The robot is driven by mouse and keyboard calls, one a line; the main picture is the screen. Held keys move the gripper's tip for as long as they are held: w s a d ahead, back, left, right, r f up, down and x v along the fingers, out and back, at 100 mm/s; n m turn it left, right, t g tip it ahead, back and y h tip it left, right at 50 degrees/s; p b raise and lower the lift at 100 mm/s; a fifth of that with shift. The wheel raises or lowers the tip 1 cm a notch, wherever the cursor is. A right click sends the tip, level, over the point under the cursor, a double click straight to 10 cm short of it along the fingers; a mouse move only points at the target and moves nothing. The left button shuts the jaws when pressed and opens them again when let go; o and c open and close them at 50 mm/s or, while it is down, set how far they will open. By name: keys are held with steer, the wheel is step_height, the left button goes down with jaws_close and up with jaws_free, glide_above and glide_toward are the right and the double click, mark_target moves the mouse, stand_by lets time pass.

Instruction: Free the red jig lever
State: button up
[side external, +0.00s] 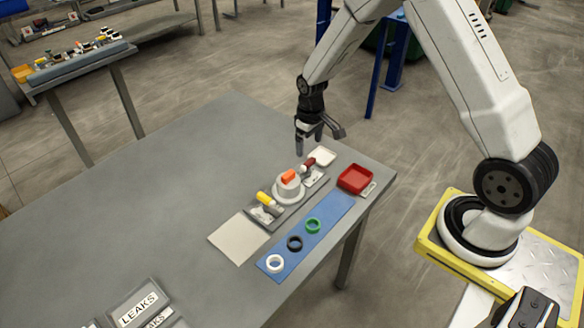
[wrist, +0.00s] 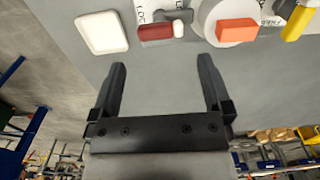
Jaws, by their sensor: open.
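The red jig lever (side external: 309,163) stands on the jig plate at the end near the white tray. In the wrist view the red lever (wrist: 156,33) lies at the top, with a small white piece beside it. My gripper (side external: 309,144) is above the table, behind the lever. In the wrist view my gripper (wrist: 160,75) is open, with nothing between its fingers, and apart from the lever. The jig's round grey body (side external: 287,187) carries an orange block (side external: 288,176). A yellow lever (side external: 267,199) is at the jig's other end.
A white tray (side external: 321,157) and a red tray (side external: 356,179) sit near the table's corner. A blue mat (side external: 285,257) holds a white ring (side external: 275,263), a black ring (side external: 294,243) and a green ring (side external: 313,225). A beige sheet (side external: 238,239) lies beside the jig.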

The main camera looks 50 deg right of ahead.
mark_target(308, 162)
steer(key=shift+f, duration=3.2)
steer(key=c, duration=1)
